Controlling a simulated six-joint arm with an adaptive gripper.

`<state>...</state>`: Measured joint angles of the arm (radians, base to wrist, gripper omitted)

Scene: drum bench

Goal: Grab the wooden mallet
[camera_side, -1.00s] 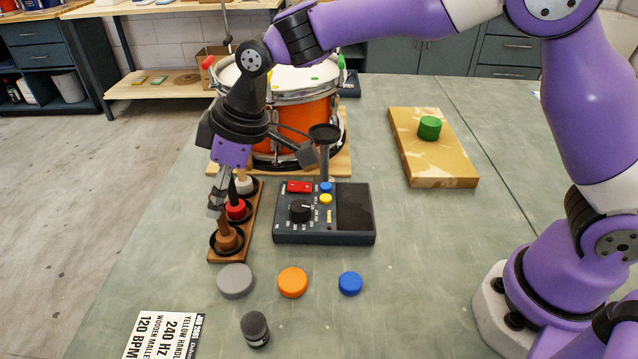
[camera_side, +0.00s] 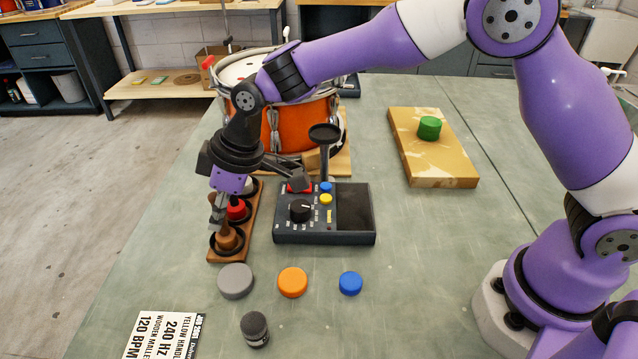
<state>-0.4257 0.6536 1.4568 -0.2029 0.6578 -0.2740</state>
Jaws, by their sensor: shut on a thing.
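The wooden mallet (camera_side: 228,239) is brown and stands in the nearest round holder of a wooden rack (camera_side: 218,258). Its head sits low in the holder and its stem points up. My gripper (camera_side: 218,214) reaches down over this end of the rack and is shut on the mallet's upper stem. The fingers partly cover the stem. A red-headed mallet (camera_side: 238,210) stands in the middle holder, close beside the fingers. A pale mallet (camera_side: 248,184) is in the far holder, partly hidden by my gripper.
An orange drum (camera_side: 290,128) stands behind the rack. A dark control box (camera_side: 355,205) is right of it. Grey (camera_side: 235,281), orange (camera_side: 292,282) and blue (camera_side: 350,284) discs lie in front. A printed card (camera_side: 165,336) lies at the front left.

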